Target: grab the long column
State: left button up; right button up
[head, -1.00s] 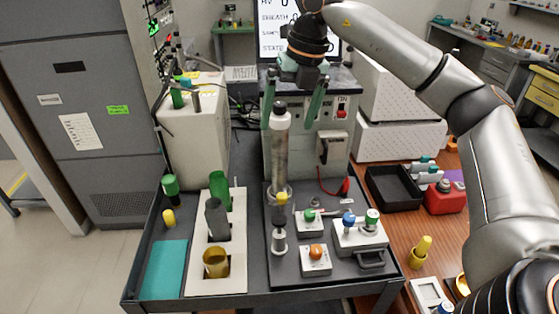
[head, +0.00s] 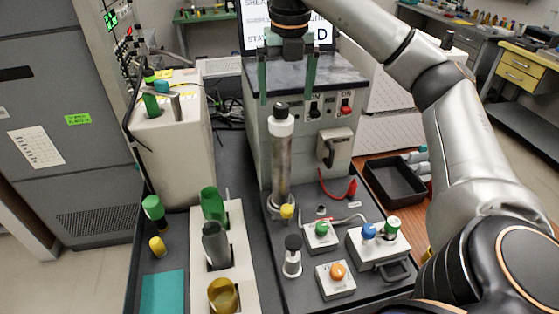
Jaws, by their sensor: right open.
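The long column (head: 282,165) is a tall, grey, see-through cylinder with a white band and a black cap at its top. It stands upright on the dark base tray, in front of the grey machine. My right gripper (head: 287,95) is open, with two green fingers pointing down. It is above the column's black cap, with the fingers spread to the left and right, and it appears apart from the column. My left gripper is not in view.
A grey machine (head: 258,120) with switches stands behind the column. A white holder (head: 245,262) with bottles is to the left. Knobbed boxes (head: 335,278) and a black tray (head: 395,185) are to the right. A teal mat (head: 162,293) lies at the front left.

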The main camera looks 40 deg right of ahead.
aim_at(284, 107)
jog(key=f, duration=0.3)
jog(key=shift+w+f+b, duration=0.3)
jog(key=shift+b, duration=0.1)
jog(key=shift+w+d+f+p, duration=0.1)
jog(key=shift+w+f+p, duration=0.1)
jog(key=shift+f, duration=0.65)
jog(key=shift+w+f+p, duration=0.1)
jog(key=shift+w+f, duration=0.1)
jog(key=shift+f, duration=0.65)
jog(key=shift+w+d+f+p, duration=0.1)
jog(key=shift+w+f+p, duration=0.1)
jog(key=shift+f, duration=0.65)
jog(key=shift+c, duration=0.2)
grip_shut()
jog(key=shift+w+r, duration=0.1)
jog(key=shift+r, duration=0.1)
